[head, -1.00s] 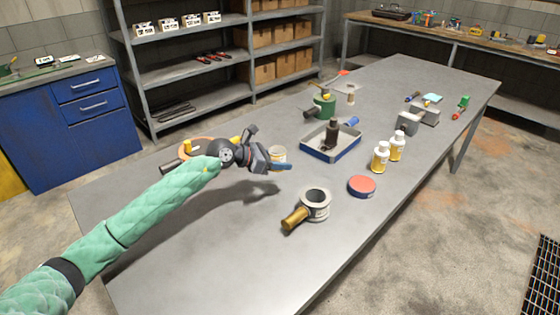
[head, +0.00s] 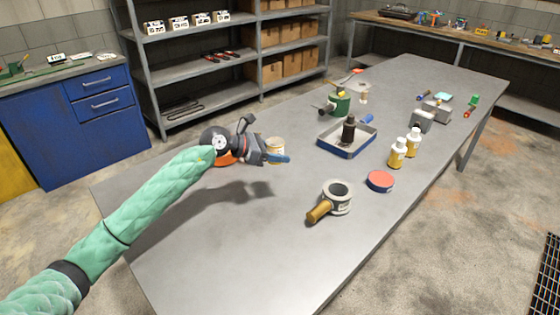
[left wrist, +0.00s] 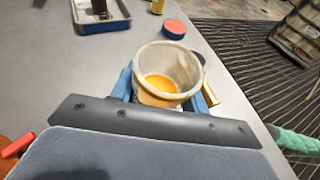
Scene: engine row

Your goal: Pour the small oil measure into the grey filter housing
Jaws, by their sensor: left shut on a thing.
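The small oil measure is a pale cup (head: 275,146) with amber oil inside, clear in the left wrist view (left wrist: 168,60). My left gripper (head: 277,159) is shut around it, blue fingers on both sides, and holds it roughly upright above the table. The grey filter housing (head: 343,204) is an open-topped ring with a brass stub, standing on the table to the right of the measure and nearer the front. In the left wrist view the measure hides most of that area; a brass-coloured piece shows behind it. My right gripper is not in view.
A red-topped tin (head: 380,181) and two white-and-yellow bottles (head: 397,154) stand right of the housing. A blue-edged tray (head: 345,151) with a dark bottle lies behind. An orange item (head: 224,158) is partly hidden behind my left gripper. The front table is clear.

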